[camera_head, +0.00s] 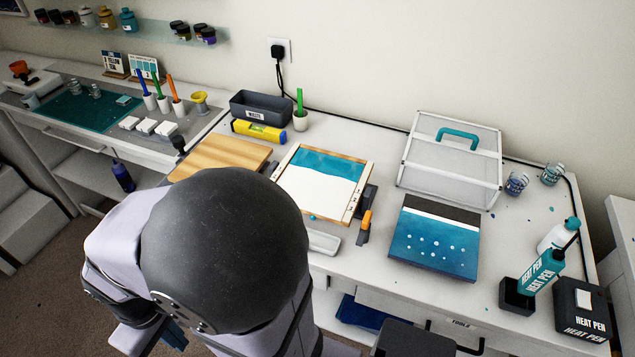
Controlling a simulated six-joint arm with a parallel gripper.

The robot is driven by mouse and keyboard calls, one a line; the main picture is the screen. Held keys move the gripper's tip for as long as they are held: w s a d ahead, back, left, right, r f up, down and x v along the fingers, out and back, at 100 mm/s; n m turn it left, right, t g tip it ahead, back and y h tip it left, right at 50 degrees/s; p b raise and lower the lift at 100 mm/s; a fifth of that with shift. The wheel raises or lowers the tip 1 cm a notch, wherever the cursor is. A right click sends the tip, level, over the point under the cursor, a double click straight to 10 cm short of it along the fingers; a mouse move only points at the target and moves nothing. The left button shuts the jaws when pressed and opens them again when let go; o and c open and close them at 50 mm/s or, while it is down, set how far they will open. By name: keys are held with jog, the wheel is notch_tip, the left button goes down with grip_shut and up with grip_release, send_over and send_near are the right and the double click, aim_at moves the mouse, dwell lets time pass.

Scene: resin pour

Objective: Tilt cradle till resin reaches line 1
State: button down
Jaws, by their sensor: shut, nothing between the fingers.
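The cradle (281,184) is a wood-edged frame at the middle of the bench, holding a white panel (318,195). Teal resin (328,163) covers the far part of the panel, and the near part is bare white. Small dark marks show on the frame's side rails, but I cannot read which is line 1. An orange handle (366,221) stands at the cradle's near right corner. My gripper is not in view.
A wooden board (220,155) lies left of the cradle, with a yellow level (259,131) behind it. A small white tray (322,242) is in front. A blue panel (434,244), a clear cover (452,168) and a heat pen (540,272) stand to the right.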

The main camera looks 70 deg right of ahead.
jog(key=shift+f+b, duration=1.8)
jog(key=shift+f, duration=0.1)
jog(key=shift+f+b, duration=0.35)
jog(key=shift+f+b, duration=1.45)
jog(key=shift+r, duration=0.1)
dwell(0.5)
notch_tip(320, 180, up, 6)
jog(key=p, duration=0.6)
dwell(1.0)
dwell(0.5)
